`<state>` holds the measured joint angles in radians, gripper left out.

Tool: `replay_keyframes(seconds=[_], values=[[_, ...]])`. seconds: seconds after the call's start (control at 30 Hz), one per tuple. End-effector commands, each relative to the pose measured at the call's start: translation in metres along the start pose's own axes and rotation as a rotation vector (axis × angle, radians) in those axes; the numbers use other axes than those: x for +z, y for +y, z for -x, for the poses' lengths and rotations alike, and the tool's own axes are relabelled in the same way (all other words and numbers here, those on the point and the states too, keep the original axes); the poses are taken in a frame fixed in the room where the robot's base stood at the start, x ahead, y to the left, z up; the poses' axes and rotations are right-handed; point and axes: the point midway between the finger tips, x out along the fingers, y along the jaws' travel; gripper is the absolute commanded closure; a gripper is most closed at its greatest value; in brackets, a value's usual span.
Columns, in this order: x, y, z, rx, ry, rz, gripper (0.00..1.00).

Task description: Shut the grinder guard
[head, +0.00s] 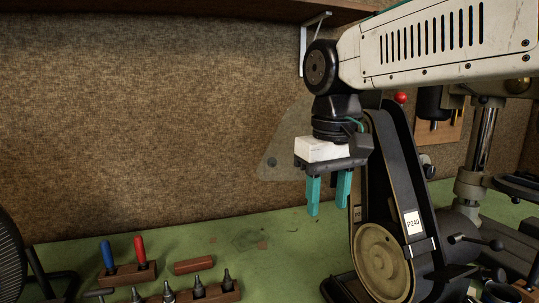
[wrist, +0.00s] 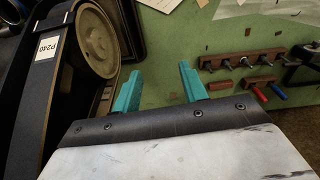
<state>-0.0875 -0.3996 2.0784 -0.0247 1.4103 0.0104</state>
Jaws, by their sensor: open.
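The belt grinder (head: 380,262) stands right of centre in the head view, a dark upright frame with a tan wheel and a P240 label. It also shows at the left of the wrist view (wrist: 62,75). A clear, roughly triangular panel (head: 285,150), which looks like the guard, sticks out left of the grinder's upper part, behind my gripper. Its right edge and hinge are hidden by my arm. My gripper (head: 328,208) points down in front of the grinder, its teal fingers apart and empty. They also show in the wrist view (wrist: 158,70). I cannot tell its depth from the panel.
Wooden tool racks (head: 127,274) with red- and blue-handled tools and several metal bits stand on the green bench (head: 225,240) at lower left. A drill press (head: 483,150) stands at right. A shelf (head: 160,8) runs overhead. The bench left of the grinder is mostly clear.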

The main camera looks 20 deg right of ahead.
Motion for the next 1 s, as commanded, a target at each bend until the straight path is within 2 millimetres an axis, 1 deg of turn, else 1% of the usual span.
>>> replay_keyframes(seconds=[0.03,0.07,0.1,0.17,0.2,0.27,0.3,0.37,0.4,0.5,0.57,0.6,0.67,0.73,0.8,0.9,1.0], values=[[-0.024,-0.004,0.012,0.003,-0.011,0.013,0.57],[-0.037,-0.005,0.019,0.004,-0.016,0.020,0.57],[-0.054,-0.008,0.028,0.007,-0.024,0.029,0.57],[-0.080,-0.013,0.040,0.010,-0.034,0.041,0.57],[-0.097,-0.017,0.047,0.012,-0.042,0.049,0.57],[-0.121,-0.022,0.056,0.016,-0.052,0.061,0.57],[-0.138,-0.027,0.060,0.018,-0.058,0.069,0.57],[-0.162,-0.034,0.067,0.022,-0.068,0.081,0.57],[-0.177,-0.039,0.070,0.025,-0.075,0.089,0.57],[-0.211,-0.051,0.074,0.031,-0.091,0.105,0.57],[-0.227,-0.058,0.075,0.035,-0.097,0.114,0.57],[-0.238,-0.051,0.074,0.048,-0.100,0.066,0.57],[-0.251,-0.046,0.073,0.063,-0.102,0.012,0.57],[-0.255,-0.027,0.073,0.093,-0.093,-0.091,0.57],[-0.257,-0.013,0.073,0.116,-0.083,-0.171,0.57],[-0.259,-0.002,0.070,0.133,-0.077,-0.229,0.57],[-0.258,0.002,0.060,0.138,-0.076,-0.245,0.57]])
